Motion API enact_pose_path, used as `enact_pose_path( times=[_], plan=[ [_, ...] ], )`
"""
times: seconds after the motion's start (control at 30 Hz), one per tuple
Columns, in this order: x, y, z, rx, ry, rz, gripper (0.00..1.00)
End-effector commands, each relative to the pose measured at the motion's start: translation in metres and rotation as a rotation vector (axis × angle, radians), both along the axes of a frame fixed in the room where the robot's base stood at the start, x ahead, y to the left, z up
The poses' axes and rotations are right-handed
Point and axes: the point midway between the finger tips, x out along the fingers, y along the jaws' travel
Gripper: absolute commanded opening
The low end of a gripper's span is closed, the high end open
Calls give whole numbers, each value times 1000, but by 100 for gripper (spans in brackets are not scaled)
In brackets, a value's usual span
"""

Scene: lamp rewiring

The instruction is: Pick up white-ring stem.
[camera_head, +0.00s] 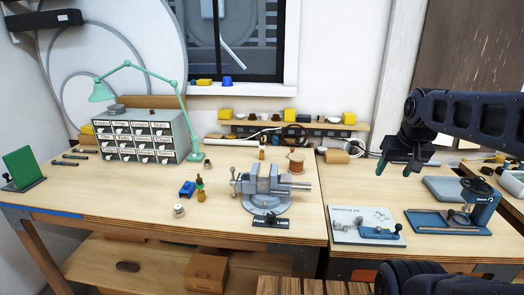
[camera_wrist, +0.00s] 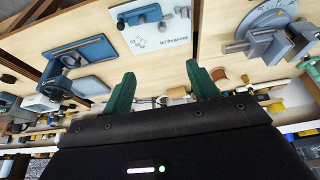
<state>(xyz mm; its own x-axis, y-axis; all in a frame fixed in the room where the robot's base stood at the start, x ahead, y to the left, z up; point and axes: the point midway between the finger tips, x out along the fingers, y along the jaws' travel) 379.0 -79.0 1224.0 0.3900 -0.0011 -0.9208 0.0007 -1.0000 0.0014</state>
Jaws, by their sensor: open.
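My gripper (camera_head: 394,167) is open and empty, held above the back of the right-hand bench in the head view. Its two green fingers stand wide apart in the wrist view (camera_wrist: 160,72), with bare wood between them. I cannot make out a white-ring stem for sure in either view. A small white-and-dark round piece (camera_head: 179,210) stands on the left bench, too small to identify.
A grey vise (camera_head: 265,188) stands at the left bench's front right. A white board with a blue fixture (camera_head: 378,232) and a blue stand (camera_head: 480,203) occupy the right bench. A drawer cabinet (camera_head: 143,137) and green lamp (camera_head: 128,66) stand left. A cluttered shelf (camera_head: 290,127) runs behind.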

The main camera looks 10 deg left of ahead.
Motion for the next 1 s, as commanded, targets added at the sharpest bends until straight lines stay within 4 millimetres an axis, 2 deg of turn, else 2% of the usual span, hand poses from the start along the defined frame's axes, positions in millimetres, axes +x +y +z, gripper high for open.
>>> enact_pose_path(
  times=[0.1, 0.37, 0.47, 0.57, 0.67, 1.0],
  plan=[
    [0, 0, 0, 0, 0, 0, 55],
    [1, 0, 1, 0, 0, 0, 55],
    [8, 2, 5, 1, 3, -3, 55],
    [25, 5, 14, 5, 10, -11, 55],
    [51, 10, 27, 7, 18, -23, 55],
    [149, 42, 58, 14, 40, -79, 55]
  ],
)
